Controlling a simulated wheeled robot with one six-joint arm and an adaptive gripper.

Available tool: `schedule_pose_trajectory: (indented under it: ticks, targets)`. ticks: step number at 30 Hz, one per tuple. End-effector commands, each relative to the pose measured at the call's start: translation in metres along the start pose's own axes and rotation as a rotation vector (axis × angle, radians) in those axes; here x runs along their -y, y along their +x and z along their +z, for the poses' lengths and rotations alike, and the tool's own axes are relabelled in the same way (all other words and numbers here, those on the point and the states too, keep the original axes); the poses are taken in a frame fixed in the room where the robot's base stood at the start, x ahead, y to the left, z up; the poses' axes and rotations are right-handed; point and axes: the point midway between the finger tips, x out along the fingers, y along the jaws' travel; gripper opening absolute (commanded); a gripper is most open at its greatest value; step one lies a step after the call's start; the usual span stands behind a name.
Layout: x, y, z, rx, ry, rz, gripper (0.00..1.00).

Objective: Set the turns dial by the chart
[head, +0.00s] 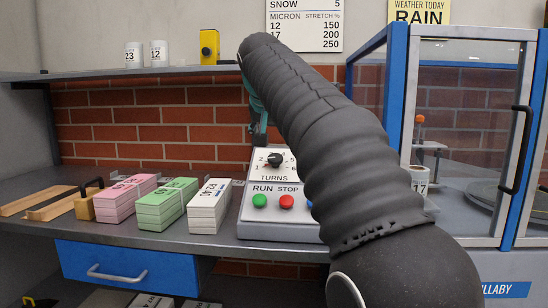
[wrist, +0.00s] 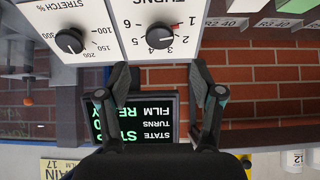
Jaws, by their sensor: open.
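The turns dial (head: 275,160) is a black knob on a white sloping panel marked TURNS; in the head view its pointer is too small to read. It also shows upside down in the wrist view (wrist: 160,37), with numbers around it. My gripper (wrist: 160,78) is open and empty, its two fingers apart below the dial in that picture and not touching it. In the head view my arm hides most of the gripper. The chart (head: 304,22) on the wall is partly cut off; it shows SNOW 5 and a micron and stretch table. A weather sign (head: 419,12) reads RAIN.
Green (head: 260,201) and red (head: 287,202) buttons sit below the dial. A stretch dial (wrist: 69,41) stands beside it. A lit screen (wrist: 138,115) shows behind my fingers. Paper stacks (head: 208,206) lie left of the panel; a blue-framed glass cabinet (head: 397,100) stands right.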

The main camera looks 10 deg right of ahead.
Motion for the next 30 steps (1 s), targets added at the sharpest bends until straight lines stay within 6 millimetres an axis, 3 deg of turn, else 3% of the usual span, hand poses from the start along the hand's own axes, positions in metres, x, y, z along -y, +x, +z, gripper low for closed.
schedule_pose_trajectory:
  ticks: [6,12,18,26,27,30]
  targets:
    - [-0.001,0.042,0.001,0.001,0.0,0.002,0.66]
    - [0.0,0.069,0.0,0.0,0.0,0.001,0.66]
    - [-0.001,0.081,0.0,0.0,0.001,0.001,0.66]
    - [0.0,0.082,0.0,-0.001,0.0,0.0,0.66]
    - [0.0,0.082,0.0,-0.001,0.0,0.0,0.64]
    - [0.0,0.081,0.0,-0.001,0.0,0.0,0.39]
